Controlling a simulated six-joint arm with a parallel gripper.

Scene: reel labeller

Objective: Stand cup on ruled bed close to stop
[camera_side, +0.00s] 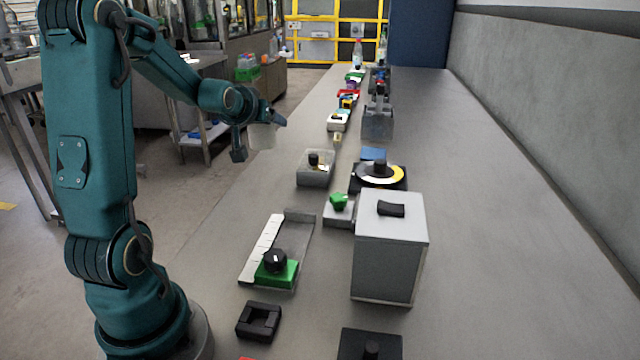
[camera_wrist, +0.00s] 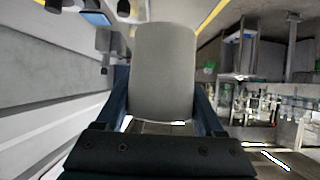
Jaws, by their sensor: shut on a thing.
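A light grey cup (camera_side: 262,136) is held in the air by my gripper (camera_side: 259,141), left of the bench's edge in the side view. In the wrist view the cup (camera_wrist: 165,72) fills the space between the two fingers of my gripper (camera_wrist: 163,112), which is shut on it. The ruled bed (camera_side: 262,250) lies on the bench, a tray with a white scale strip along its left side. A raised grey end piece (camera_side: 299,216) at its far end looks like the stop. A green block with a black knob (camera_side: 276,270) sits at the bed's near end.
A grey box with a black handle (camera_side: 390,245) stands right of the bed. A black square frame (camera_side: 259,321) lies nearer. The bench's right side is clear.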

